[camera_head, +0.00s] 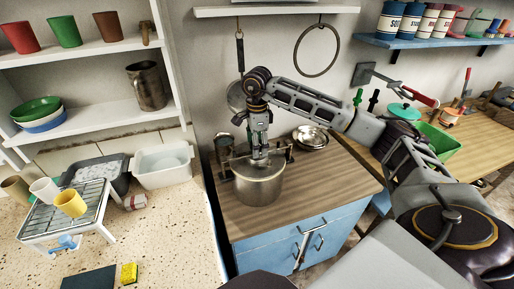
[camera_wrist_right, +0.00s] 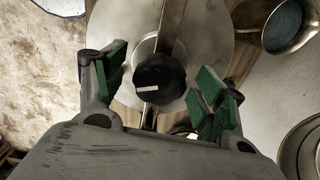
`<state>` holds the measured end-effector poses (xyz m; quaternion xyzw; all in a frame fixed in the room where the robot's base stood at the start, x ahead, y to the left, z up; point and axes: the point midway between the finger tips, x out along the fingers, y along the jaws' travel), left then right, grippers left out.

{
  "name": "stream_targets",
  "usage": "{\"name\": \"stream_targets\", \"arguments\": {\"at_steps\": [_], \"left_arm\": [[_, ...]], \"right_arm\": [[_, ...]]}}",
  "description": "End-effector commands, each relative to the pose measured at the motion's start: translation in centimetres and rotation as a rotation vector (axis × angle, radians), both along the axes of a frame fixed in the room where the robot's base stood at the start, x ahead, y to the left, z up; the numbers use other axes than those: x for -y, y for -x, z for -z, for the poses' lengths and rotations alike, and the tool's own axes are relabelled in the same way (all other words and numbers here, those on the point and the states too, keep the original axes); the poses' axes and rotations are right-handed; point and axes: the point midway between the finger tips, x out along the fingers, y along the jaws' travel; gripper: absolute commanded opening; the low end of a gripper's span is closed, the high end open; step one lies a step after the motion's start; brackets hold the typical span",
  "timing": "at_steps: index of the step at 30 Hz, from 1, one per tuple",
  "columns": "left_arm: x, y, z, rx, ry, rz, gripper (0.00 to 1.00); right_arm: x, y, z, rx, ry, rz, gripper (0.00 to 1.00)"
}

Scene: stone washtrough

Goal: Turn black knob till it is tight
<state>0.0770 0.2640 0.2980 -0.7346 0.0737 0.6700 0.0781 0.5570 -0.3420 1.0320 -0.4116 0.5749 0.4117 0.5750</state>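The black knob (camera_wrist_right: 160,80) with a pale mark sits at the middle of the metal pot lid (camera_wrist_right: 112,30), on a bar (camera_wrist_right: 172,25) that crosses the lid. The pot (camera_head: 258,187) stands on the wooden top of the blue cabinet. My right gripper (camera_head: 260,157) points straight down over the lid and hides the knob in the head view. In the right wrist view its green-padded fingers are open, one on each side of the knob, with a gap on both sides. My left gripper is not in view.
A metal bowl (camera_head: 310,136) stands behind the pot to the right, and a metal cup (camera_head: 224,146) stands to its left. The wooden top (camera_head: 318,185) is clear right of the pot. A stone counter (camera_head: 165,235) with a wire rack (camera_head: 88,203) and a white basin (camera_head: 163,177) lies left.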

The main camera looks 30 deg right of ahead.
Motion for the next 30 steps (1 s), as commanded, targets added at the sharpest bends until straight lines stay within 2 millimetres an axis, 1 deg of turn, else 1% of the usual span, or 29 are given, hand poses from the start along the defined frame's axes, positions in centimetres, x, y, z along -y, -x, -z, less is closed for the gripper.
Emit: {"name": "stream_targets", "arguments": {"at_steps": [1,7,8,14,17,30], "left_arm": [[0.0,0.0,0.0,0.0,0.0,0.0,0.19],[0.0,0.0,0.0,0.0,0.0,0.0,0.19],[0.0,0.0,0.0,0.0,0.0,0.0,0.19],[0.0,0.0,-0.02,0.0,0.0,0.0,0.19],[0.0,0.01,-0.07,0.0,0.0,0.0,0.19],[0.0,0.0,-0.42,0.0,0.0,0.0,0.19]], "right_arm": [[0.0,0.0,0.0,0.0,0.0,0.0,0.61],[0.0,0.0,0.01,0.0,0.0,0.001,0.36],[0.0,0.0,0.01,0.0,0.0,0.001,0.34],[0.0,0.0,0.01,0.0,0.0,0.008,0.34],[-0.01,0.0,0.0,0.0,0.0,0.038,0.34],[-0.02,-0.02,-0.05,0.0,-0.001,0.288,0.34]]}}
